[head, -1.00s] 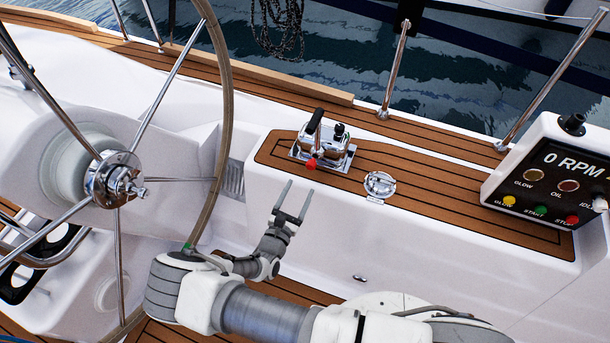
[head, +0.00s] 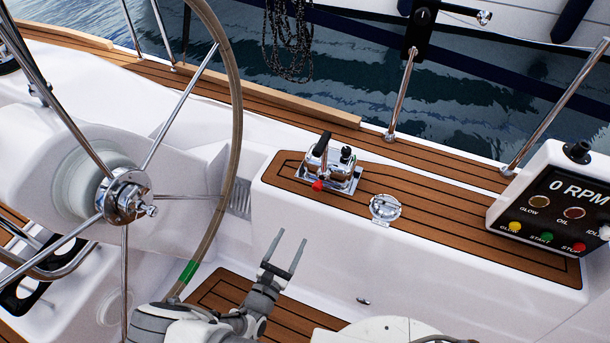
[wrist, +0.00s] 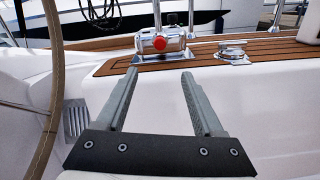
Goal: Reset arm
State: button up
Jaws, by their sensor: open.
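My gripper (head: 285,250) is open and empty, low in front of the white seat side, with its two grey fingers pointing up and away. In the wrist view the fingers (wrist: 158,82) stand apart with nothing between them. Beyond them is the chrome throttle control (wrist: 162,46) with a red knob, which also shows in the head view (head: 331,170) on the teak top. My gripper touches nothing that I can see. My arm's lower links run out at the bottom of the head view.
The large steering wheel (head: 236,120) stands left of my gripper, a green band on its rim. A round chrome fitting (head: 385,207) sits on the teak seat top (head: 450,223). The engine panel (head: 556,200) is at right. Open floor (head: 215,292) lies below.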

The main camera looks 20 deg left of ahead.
jog(key=w+d+r+m+g+h, duration=0.2)
jog(key=d+r+m+g+h, duration=0.1)
jog(key=d+r+m+g, duration=0.75)
jog(key=w+d+r+m+g+h, duration=0.2)
jog(key=d+r+m+g, duration=0.5)
jog(key=r+m, duration=0.7)
jog(key=s+d+r+m+t+y, duration=0.35)
jog(key=s+d+r, duration=0.25)
jog(key=r, duration=0.4)
jog(key=s+d+r+m+t+y, duration=0.2)
jog(key=s+d+r+m+y, duration=0.3)
jog(key=r, duration=0.6)
notch_tip(320, 180, up, 14)
jog(key=s+p, duration=0.1)
jog(key=p, duration=1.3)
jog(key=shift+d+n+h, duration=0.3)
jog(key=shift+n+h, duration=0.1)
jog(key=shift+h, duration=0.05)
